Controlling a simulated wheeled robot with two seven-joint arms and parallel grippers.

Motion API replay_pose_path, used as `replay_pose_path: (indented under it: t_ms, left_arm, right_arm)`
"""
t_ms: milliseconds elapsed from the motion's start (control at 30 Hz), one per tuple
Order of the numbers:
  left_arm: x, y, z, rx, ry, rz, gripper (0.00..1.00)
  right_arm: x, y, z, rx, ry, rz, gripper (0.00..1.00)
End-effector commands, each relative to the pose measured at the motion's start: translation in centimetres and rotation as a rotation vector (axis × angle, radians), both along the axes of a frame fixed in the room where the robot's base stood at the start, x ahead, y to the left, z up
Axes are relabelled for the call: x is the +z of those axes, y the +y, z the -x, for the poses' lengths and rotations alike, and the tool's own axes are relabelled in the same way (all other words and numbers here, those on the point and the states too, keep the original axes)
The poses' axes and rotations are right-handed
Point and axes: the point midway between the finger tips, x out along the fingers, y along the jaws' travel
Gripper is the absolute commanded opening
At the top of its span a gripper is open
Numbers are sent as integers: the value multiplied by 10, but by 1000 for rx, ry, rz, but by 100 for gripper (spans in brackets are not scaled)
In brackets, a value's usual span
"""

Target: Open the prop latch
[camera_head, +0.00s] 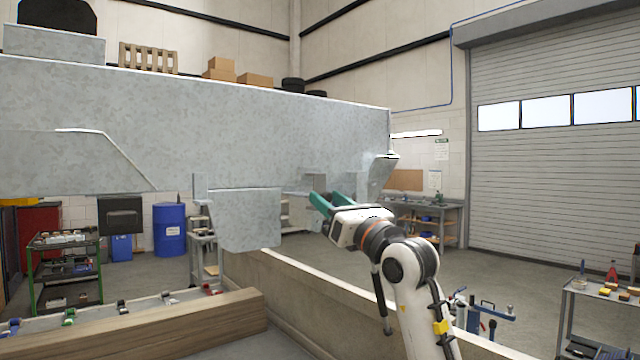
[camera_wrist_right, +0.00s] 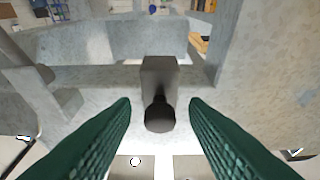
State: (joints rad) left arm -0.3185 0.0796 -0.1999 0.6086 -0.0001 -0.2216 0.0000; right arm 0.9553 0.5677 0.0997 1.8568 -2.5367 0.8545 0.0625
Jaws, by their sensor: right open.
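My right gripper (camera_head: 328,203) has green fingers and reaches in at the lower edge of the grey metal trailer frame (camera_head: 250,110). In the right wrist view its open fingers (camera_wrist_right: 159,106) stand either side of a dark round knob on a square stem (camera_wrist_right: 159,72), apparently the prop latch. A gap shows on both sides of the knob, and nothing is held. In the head view the knob cannot be made out beside the gripper and the grey brackets (camera_head: 315,180). My left gripper is not in view.
A grey plate (camera_head: 248,220) hangs from the frame left of the gripper. A wooden beam (camera_head: 150,325) and a low wall (camera_head: 300,300) lie below. A tool cart (camera_head: 600,295) stands at right.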

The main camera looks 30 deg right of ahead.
Motion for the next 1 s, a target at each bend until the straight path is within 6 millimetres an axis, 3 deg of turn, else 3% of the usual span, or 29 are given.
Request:
replay_pose_path:
  t_ms: [233,567,667,833,1000]
  left_arm:
    - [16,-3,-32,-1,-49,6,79]
    - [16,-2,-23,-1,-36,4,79]
    - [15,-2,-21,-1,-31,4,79]
    - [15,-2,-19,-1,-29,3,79]
    - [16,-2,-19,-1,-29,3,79]
  right_arm:
    - [13,2,-28,0,0,-1,41]
    - [13,3,-32,0,-2,1,41]
    - [13,3,-31,0,-1,1,29]
    - [13,3,-31,1,-1,1,1]
    - [13,3,-31,0,-1,1,0]
